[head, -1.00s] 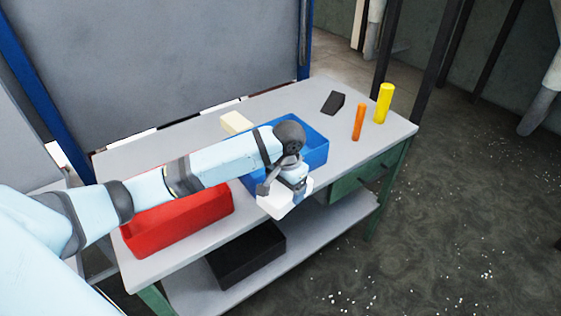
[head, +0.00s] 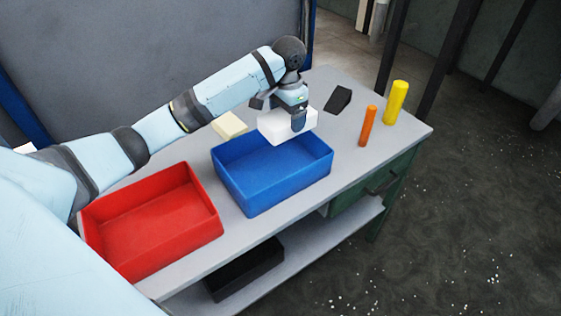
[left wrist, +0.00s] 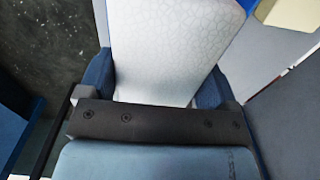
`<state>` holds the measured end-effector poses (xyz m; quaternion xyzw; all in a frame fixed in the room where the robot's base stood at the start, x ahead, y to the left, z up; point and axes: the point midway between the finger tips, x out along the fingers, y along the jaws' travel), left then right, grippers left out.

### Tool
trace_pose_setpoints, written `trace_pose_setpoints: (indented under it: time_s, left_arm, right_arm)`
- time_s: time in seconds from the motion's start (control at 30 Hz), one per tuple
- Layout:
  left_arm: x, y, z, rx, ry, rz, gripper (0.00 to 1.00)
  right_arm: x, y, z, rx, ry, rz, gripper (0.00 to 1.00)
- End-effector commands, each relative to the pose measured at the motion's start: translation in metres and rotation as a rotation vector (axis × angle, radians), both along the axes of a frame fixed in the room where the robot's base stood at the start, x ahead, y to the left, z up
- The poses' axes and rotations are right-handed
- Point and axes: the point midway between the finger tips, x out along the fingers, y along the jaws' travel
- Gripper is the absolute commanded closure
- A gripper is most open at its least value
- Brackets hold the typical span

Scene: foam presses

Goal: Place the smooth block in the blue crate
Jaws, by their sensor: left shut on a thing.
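My left gripper (head: 298,120) is shut on a white block (head: 273,128) and holds it up in the air. In the left wrist view the block (left wrist: 170,50) sits between the two blue fingers, and its face shows a fine web-like pattern. The blue crate (head: 262,200) stands on the table, open and with an empty-looking floor. In the head view the held block overlaps the crate's far rim; its exact height above the crate is hard to tell. A cream block (head: 229,125) lies on the table behind the crate. My right gripper is not in view.
A red crate (head: 160,250), empty, stands left of the blue one. A black block (head: 338,100), an orange cylinder (head: 367,126) and a yellow cylinder (head: 396,102) are on the table's right part. A black box (head: 245,270) is on the lower shelf.

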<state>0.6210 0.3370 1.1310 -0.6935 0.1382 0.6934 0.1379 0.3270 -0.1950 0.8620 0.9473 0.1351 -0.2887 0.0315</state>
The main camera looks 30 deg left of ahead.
Motion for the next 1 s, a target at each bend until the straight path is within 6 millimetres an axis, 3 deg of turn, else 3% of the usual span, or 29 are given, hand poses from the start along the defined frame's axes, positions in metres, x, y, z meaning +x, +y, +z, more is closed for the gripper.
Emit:
trace_pose_setpoints:
  time_s: [0.1,0.4,1.0]
  left_arm:
    - [-0.002,0.000,-0.034,0.001,0.007,0.001,0.38]
    - [-0.001,0.000,-0.109,0.001,0.004,0.002,0.38]
    - [-0.001,0.000,-0.175,0.000,0.001,0.001,0.38]
  right_arm:
    - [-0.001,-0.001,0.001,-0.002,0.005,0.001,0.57]
    - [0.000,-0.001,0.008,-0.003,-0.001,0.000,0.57]
    - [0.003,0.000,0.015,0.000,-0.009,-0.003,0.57]
